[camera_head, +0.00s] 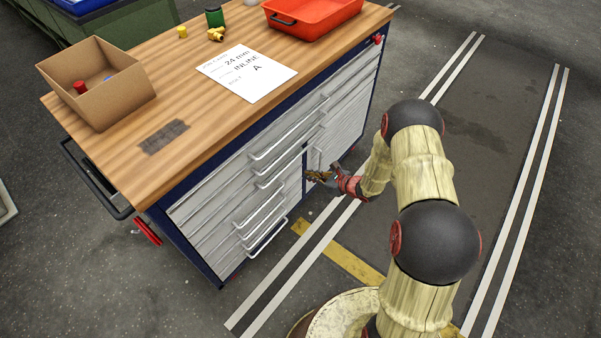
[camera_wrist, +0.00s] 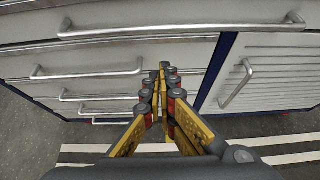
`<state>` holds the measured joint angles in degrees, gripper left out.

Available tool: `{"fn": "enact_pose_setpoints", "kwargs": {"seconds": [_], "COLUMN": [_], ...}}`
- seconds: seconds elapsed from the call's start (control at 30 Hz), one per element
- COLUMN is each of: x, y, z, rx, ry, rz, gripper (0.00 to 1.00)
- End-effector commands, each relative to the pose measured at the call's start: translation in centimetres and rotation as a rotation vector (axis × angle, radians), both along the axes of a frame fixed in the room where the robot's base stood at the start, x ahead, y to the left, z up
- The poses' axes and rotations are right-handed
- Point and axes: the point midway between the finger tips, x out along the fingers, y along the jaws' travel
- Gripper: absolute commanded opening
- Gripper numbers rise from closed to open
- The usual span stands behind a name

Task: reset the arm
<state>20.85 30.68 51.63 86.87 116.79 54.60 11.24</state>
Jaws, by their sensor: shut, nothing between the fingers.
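My arm reaches from the lower right toward the front of a workbench cabinet (camera_head: 185,200) in the head view. My gripper (camera_head: 308,175) is in front of the drawers and the cabinet door, below the bench top. In the wrist view my gripper (camera_wrist: 164,66) has its yellow and grey fingers converging to closed tips, with nothing seen between them. The tips point toward the drawer fronts, near the dark blue post (camera_wrist: 214,70) between the drawers and the door. Whether they touch the cabinet I cannot tell.
Metal drawer handles (camera_wrist: 90,72) and a door handle (camera_wrist: 236,84) stick out near my gripper. On the bench top are a cardboard box (camera_head: 110,98), a paper card (camera_head: 262,80), a red tray (camera_head: 335,22) and a green container (camera_head: 214,17). Open floor (camera_head: 500,110) lies to the right.

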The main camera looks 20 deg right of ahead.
Motion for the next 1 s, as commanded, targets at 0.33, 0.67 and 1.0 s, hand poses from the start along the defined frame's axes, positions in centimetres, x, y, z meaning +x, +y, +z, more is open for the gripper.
{"fn": "enact_pose_setpoints", "kwargs": {"seconds": [0.33, 0.67, 1.0], "x": [-1.9, -4.3, -16.5], "y": [-1.3, 0.6, 6.6], "z": [1.2, 0.3, 7.7], "rx": [-0.001, -0.037, -0.251], "ry": [0.002, 0.010, -0.062], "rz": [0.000, 0.120, 0.815], "gripper": [0.00, 0.00, 0.00]}}
